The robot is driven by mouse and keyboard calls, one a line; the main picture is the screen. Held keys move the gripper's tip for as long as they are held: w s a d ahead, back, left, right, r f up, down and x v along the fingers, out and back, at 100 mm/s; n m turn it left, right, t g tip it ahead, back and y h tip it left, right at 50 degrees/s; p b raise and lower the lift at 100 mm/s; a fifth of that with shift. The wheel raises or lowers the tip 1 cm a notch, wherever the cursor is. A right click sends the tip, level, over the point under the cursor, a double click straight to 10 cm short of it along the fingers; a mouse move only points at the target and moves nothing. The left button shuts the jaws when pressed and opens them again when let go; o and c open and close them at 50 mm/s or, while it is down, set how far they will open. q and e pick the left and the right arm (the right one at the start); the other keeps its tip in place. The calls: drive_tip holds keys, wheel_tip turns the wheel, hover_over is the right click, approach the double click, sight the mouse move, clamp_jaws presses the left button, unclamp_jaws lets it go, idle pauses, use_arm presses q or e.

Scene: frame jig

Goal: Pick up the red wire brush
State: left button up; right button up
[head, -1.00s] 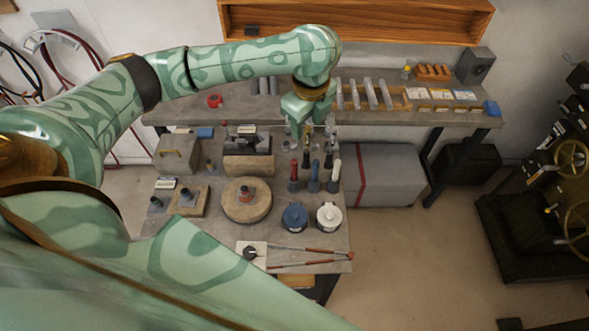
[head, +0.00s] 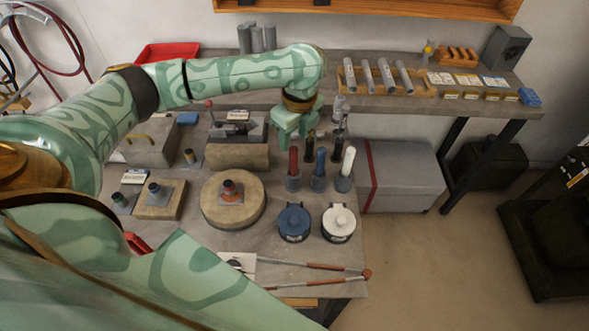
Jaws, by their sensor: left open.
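The red wire brush (head: 293,164) appears to be the red-handled tool standing upright in a small grey holder on the workbench, at the left of a row with a blue-handled tool (head: 320,163) and a white-handled tool (head: 347,162). My left gripper (head: 291,141) hangs fingers down just above and behind the red handle in the picture. It is open and holds nothing. I cannot tell whether a finger touches the handle. My right gripper is not in view.
Black-handled tools (head: 309,149) stand close behind the row. A blue lidded pot (head: 294,222) and a white one (head: 338,222) stand in front. A round wooden block (head: 233,212) is to the left. A long red-handled tool (head: 318,266) lies at the front edge.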

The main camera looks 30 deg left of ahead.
sight(293, 158)
use_arm(q)
wheel_tip(293, 158, down, 3)
drive_tip(key=shift+w+a+f+b, duration=0.1)
drive_tip(key=shift+a+b, duration=0.05)
drive_tip(key=shift+b, duration=0.25)
wheel_tip(293, 158, down, 6)
drive_tip(key=b, duration=0.2)
drive_tip(key=shift+r+b, duration=0.2)
drive_tip(key=shift+b, duration=0.2)
drive_tip(key=shift+r, duration=0.1)
drive_tip(key=c, duration=0.8)
clamp_jaws()
